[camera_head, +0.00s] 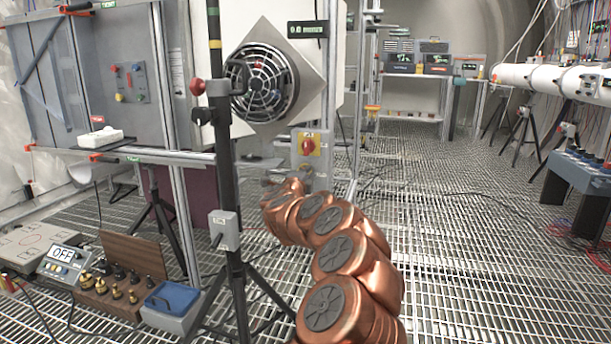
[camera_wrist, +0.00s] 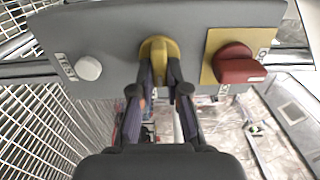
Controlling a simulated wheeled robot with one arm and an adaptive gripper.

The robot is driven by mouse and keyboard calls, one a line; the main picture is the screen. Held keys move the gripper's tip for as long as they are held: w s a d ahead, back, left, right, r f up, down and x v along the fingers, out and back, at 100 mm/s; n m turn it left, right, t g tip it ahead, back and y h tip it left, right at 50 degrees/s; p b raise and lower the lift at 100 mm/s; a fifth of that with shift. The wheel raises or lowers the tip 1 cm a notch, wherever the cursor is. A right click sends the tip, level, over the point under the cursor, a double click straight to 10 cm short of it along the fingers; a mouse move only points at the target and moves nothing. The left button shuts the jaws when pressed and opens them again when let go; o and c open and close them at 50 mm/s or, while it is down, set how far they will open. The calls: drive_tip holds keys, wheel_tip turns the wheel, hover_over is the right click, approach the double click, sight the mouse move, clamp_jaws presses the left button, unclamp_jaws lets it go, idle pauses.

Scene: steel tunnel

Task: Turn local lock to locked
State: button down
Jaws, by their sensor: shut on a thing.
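A grey control panel (camera_wrist: 115,40) fills the top of the wrist view. It carries a white button (camera_wrist: 88,68) marked TEST at left, a yellow knob (camera_wrist: 158,48) in the middle and a red rotary handle (camera_wrist: 238,68) on a yellow plate at right. My gripper (camera_wrist: 159,78) is shut on the yellow knob, with one dark finger on each side of it. No readable label shows that the yellow knob is the local lock, and its setting cannot be told. In the head view the red handle (camera_head: 308,146) shows beyond my copper arm; the yellow knob and gripper are not clear there.
A black stand (camera_head: 224,130) with a red knob rises just left of my arm. A round fan (camera_head: 264,84) is above the panel.

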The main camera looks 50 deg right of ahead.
drive_tip(key=c, duration=1.2)
unclamp_jaws()
drive_tip(key=shift+o, duration=0.2)
drive_tip(key=v, duration=1.2)
